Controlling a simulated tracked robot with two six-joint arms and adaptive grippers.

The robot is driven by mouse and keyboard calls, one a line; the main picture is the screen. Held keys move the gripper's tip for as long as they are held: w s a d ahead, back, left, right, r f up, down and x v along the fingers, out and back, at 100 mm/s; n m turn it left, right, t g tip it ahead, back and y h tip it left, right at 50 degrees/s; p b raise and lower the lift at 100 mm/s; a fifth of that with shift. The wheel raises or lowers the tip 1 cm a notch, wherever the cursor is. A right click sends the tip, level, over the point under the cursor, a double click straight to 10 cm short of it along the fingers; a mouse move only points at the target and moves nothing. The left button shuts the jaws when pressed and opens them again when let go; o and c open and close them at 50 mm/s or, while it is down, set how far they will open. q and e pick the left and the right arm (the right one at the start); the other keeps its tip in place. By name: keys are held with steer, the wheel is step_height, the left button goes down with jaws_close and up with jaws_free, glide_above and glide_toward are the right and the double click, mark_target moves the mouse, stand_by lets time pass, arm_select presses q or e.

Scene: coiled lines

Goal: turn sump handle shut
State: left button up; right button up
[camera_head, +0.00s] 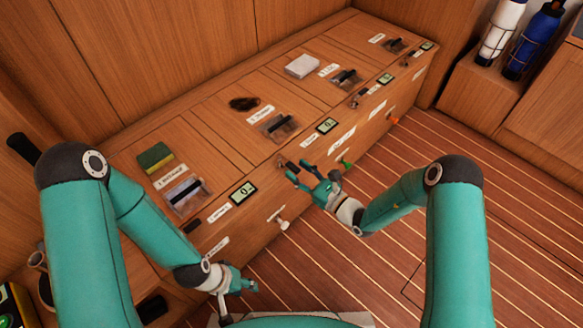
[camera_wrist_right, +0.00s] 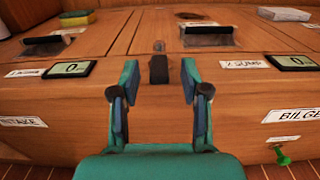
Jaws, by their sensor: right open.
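A small dark handle (camera_wrist_right: 158,70) stands at the front edge of the wooden bench, just left of a label reading "2 SUMP" (camera_wrist_right: 243,64). It also shows in the head view (camera_head: 282,161), partly beside my fingers. My right gripper (camera_wrist_right: 159,80) is open, with one finger on each side of the handle and a visible gap on both sides. It also shows in the head view (camera_head: 299,172) at the bench's front edge. My left gripper (camera_head: 238,284) hangs low in front of the bench, away from the handle; its finger opening is unclear.
The bench top (camera_head: 222,140) holds clear-lidded boxes, a sponge (camera_head: 155,158), a dark coil (camera_head: 243,103) and a white block (camera_head: 302,66). Small displays (camera_head: 243,192) line its front edge. White (camera_head: 278,218), green (camera_head: 346,162) and orange (camera_head: 392,119) knobs stick out below. The striped floor is open at right.

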mark_target(287, 162)
steer(key=shift+b+x, duration=0.3)
steer(key=shift+x, duration=1.4)
jaws_close()
